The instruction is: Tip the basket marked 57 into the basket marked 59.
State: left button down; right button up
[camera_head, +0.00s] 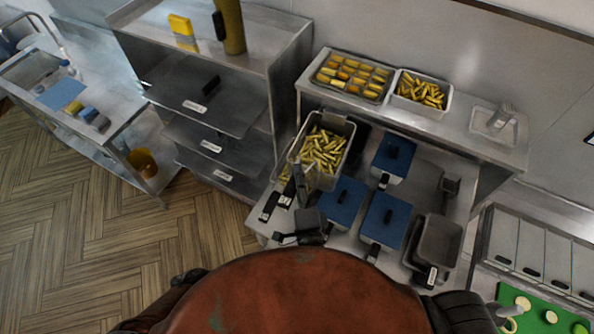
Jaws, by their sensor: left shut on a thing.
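A grey basket full of yellow fries (346,132) is at the middle of the fryer station, below the back shelf. My left gripper (303,203) is shut on this basket's handle at its near side. The basket looks raised above the station. More fries (285,174) show at its lower left, in a container it partly hides. An empty-looking dark grey basket (440,240) with a white label on its handle stands at the right of the station. I cannot read the numbers on any basket label. My right gripper is not in view.
Blue-lidded wells (387,220) lie between the two baskets. The back shelf (460,131) holds a tray of yellow pieces (350,78) and a pan of fries (421,91). A green board (540,312) is at the lower right.

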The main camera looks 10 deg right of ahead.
pick_arm(q)
jog(key=shift+d+f, duration=0.1)
jog(key=shift+f, duration=0.25)
jog(key=shift+w+f, duration=0.1)
jog(key=shift+f, duration=0.5)
jog(key=shift+w+a+r+n+g, duration=0.15)
jog(key=shift+w+a+n+g, duration=0.15)
jog(key=shift+a+n, duration=0.2)
jog(key=w+a+f+n+g+h, duration=0.1)
jog(key=w+a+n+g+h, duration=0.1)
jog(key=w+a+n+g, duration=0.5)
jog(key=w+a+f+n+h, duration=0.1)
jog(key=a+f+n+h, duration=0.1)
jog(key=a+f, duration=0.3)
jog(key=w+a+f+n+h+b, duration=0.1)
jog(key=w+a+f+n+h, duration=0.1)
jog(key=a+f, duration=0.3)
jog(key=shift+w+f+g+h+b, duration=0.2)
jog(key=shift+f+g+h+b, duration=0.15)
jog(key=shift+f, duration=1.75)
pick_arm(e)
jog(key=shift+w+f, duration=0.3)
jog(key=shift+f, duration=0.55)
